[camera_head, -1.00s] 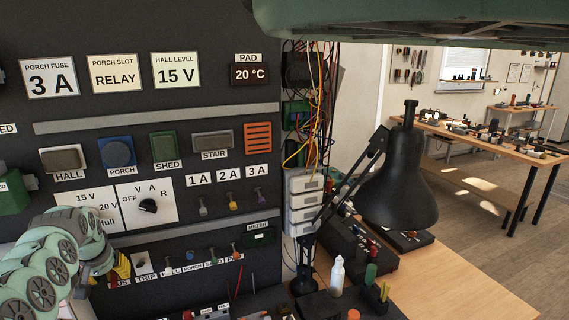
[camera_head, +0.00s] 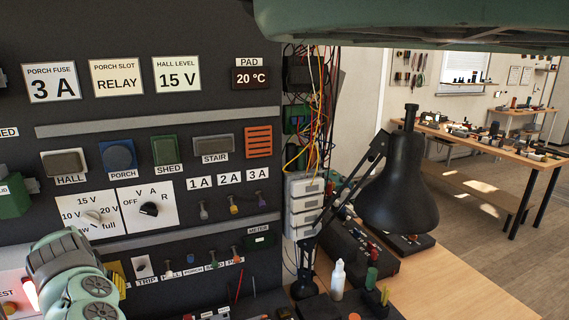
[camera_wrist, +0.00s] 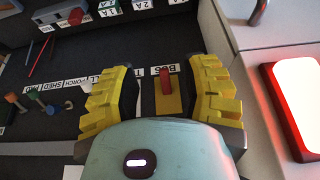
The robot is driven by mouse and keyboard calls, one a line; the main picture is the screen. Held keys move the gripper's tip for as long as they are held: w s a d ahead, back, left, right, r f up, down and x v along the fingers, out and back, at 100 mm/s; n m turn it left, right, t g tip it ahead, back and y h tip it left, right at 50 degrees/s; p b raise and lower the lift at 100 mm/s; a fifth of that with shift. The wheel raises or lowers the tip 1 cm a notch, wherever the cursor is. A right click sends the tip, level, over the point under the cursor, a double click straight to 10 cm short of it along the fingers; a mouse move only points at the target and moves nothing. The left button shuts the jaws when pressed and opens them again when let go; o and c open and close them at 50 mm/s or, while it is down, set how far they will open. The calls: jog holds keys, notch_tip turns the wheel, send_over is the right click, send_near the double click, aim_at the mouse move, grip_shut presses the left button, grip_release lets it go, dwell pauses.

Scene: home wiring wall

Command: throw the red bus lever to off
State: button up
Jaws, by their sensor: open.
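The red bus lever (camera_wrist: 165,83) stands on a yellow plate (camera_wrist: 168,104) below a white label reading BUS in the wrist view. My gripper (camera_wrist: 165,85) is open, with one yellow ribbed finger on each side of the lever. A gap shows between each finger and the lever, and no contact is visible. In the head view my green arm covers the lever; a bit of yellow (camera_head: 116,270) shows beside it, next to the TRIP switch (camera_head: 142,266).
A glowing red-rimmed panel (camera_wrist: 296,105) is right of my gripper in the wrist view. Small coloured toggles (camera_wrist: 32,122) line the board to the left. A black lamp (camera_head: 395,185) stands over the wooden bench at the right of the head view.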

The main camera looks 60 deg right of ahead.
jog(key=shift+s+a, duration=1.2)
jog(key=shift+s, duration=0.85)
jog(key=w+a+r+n+t+y+p, duration=0.1)
jog(key=w+a+r+t+p, duration=0.2)
jog(key=r, duration=0.5)
jog(key=w+a+r+n+t+y+p, duration=0.1)
jog(key=w+a+r+n+t+p, duration=0.1)
jog(key=r+t+p, duration=0.4)
jog(key=w+a+r+n+t+y+p, duration=0.1)
jog(key=w+a+r+t+p, duration=0.3)
jog(key=r, duration=0.6)
jog(key=shift+a+r+y+p, duration=0.4)
jog(key=shift+a+p, duration=0.1)
jog(key=shift+p, duration=0.5)
jog(key=shift+w, duration=0.1)
